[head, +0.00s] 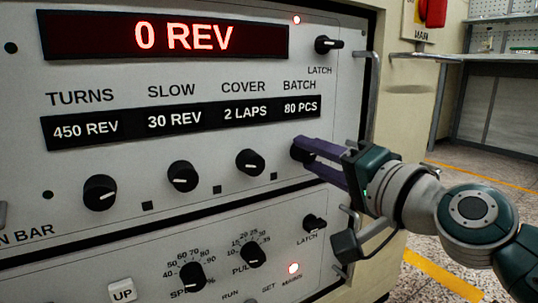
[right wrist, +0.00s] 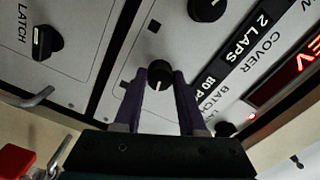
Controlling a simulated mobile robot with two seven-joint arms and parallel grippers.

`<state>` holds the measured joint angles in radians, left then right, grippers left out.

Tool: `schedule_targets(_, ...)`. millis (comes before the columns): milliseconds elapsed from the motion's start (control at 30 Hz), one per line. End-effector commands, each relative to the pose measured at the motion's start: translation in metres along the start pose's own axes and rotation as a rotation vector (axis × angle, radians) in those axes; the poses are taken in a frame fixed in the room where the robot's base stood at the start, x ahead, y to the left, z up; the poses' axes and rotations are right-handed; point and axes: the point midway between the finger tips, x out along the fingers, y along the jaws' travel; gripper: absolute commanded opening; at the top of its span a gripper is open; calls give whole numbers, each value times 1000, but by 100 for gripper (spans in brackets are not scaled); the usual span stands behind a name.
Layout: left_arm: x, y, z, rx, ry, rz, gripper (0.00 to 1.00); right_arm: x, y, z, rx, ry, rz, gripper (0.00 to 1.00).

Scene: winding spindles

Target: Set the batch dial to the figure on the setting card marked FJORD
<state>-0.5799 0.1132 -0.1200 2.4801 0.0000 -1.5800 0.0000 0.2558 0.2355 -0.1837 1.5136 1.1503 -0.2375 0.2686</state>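The batch dial (head: 301,151) is a round black knob on the grey panel, below the BATCH window (head: 301,107), which reads 80 PCS. My right gripper (head: 303,157) has its purple fingers on either side of this dial. In the right wrist view the dial (right wrist: 159,76) sits between the fingertips (right wrist: 160,78), which appear to touch its sides, and its white pointer line shows. No setting card marked FJORD is in view. My left gripper is not in view.
Three similar knobs, for turns (head: 100,192), slow (head: 182,176) and cover (head: 249,162), stand in a row left of the dial. Latch knobs (head: 328,44) and metal handles (head: 372,85) are near the panel's right edge.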

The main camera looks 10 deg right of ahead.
Motion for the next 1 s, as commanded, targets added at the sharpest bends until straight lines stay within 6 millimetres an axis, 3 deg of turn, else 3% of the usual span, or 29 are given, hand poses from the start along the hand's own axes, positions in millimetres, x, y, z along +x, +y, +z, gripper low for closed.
schedule_targets(33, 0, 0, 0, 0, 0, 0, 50, 0, 0, 0, 0, 0, 0, 47)
schedule_targets(233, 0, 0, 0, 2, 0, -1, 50, 0, 0, 0, -1, 0, 0, 69)
schedule_targets(567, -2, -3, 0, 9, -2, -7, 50, -6, 0, 0, -4, 0, 2, 69)
schedule_targets(1000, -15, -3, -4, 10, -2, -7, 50, -81, 1, 1, -4, -3, 3, 69)
